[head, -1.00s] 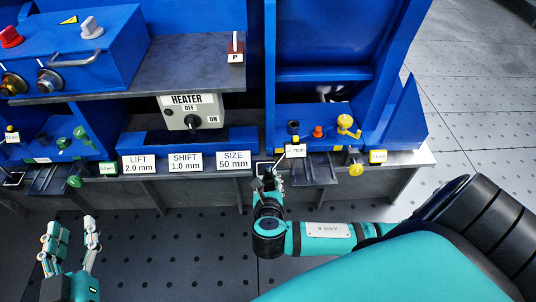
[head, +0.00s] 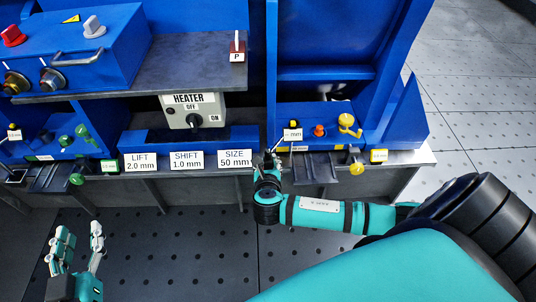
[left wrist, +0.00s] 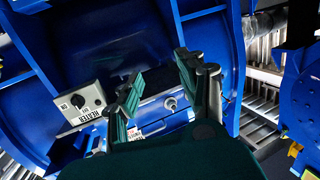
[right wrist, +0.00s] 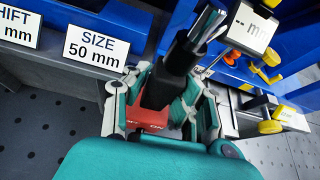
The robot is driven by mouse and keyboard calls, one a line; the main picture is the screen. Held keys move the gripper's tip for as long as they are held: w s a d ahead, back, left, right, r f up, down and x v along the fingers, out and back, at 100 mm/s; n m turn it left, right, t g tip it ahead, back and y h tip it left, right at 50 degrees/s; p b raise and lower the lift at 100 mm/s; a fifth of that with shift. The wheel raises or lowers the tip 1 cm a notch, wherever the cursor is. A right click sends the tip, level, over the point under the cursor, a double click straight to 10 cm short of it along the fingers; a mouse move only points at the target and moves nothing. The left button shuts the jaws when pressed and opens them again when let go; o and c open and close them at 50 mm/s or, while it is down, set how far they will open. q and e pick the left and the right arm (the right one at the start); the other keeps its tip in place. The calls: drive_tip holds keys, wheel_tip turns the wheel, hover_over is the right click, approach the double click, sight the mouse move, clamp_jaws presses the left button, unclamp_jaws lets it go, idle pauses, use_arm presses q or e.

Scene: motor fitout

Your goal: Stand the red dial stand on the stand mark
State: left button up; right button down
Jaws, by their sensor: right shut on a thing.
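My right gripper (head: 270,162) is shut on the red dial stand, at the front edge of the bench by the SIZE card. In the right wrist view the stand shows a dark post (right wrist: 172,82), a red base part (right wrist: 147,117) between the fingers (right wrist: 165,100), and a white "-- mm" display (right wrist: 248,28). The display (head: 291,134) shows above the gripper in the head view. The stand mark is not visible now; the gripper and stand cover that spot. Whether the base touches the bench cannot be told. My left gripper (head: 80,242) is open and empty, low at the left.
SIZE (head: 235,159), SHIFT and LIFT cards line the bench front. Yellow (head: 348,124) and red (head: 319,131) knobs sit right of the stand. A grey heater box (head: 193,112) stands behind the cards.

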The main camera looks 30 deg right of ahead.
drive_tip(key=shift+w+d+f, duration=0.1)
drive_tip(key=shift+w+d, duration=0.3)
drive_tip(key=shift+w, duration=0.35)
use_arm(q)
drive_tip(key=shift+w+d+r+t+h+b, duration=0.15)
drive_tip(key=shift+r+t, duration=0.25)
drive_tip(key=shift+r, duration=0.3)
drive_tip(key=shift+w+d+r+t+h+b, duration=0.15)
drive_tip(key=shift+r+t, duration=0.25)
drive_tip(key=shift+r, duration=0.3)
use_arm(e)
drive_tip(key=w+d+f, duration=0.1)
drive_tip(key=w+d, duration=0.2)
drive_tip(key=w, duration=0.2)
drive_tip(key=shift+w+d+f, duration=0.15)
drive_tip(key=shift+w+d, duration=0.15)
drive_tip(key=shift+w, duration=0.1)
use_arm(q)
drive_tip(key=shift+s, duration=0.1)
drive_tip(key=shift+f, duration=0.2)
drive_tip(key=f, duration=0.1)
drive_tip(key=f+g, duration=0.1)
drive_tip(key=a+f+g+p, duration=0.1)
drive_tip(key=shift+s+f+y, duration=0.35)
drive_tip(key=shift+f+y, duration=0.05)
drive_tip(key=shift+f+g, duration=0.1)
drive_tip(key=shift+g, duration=0.2)
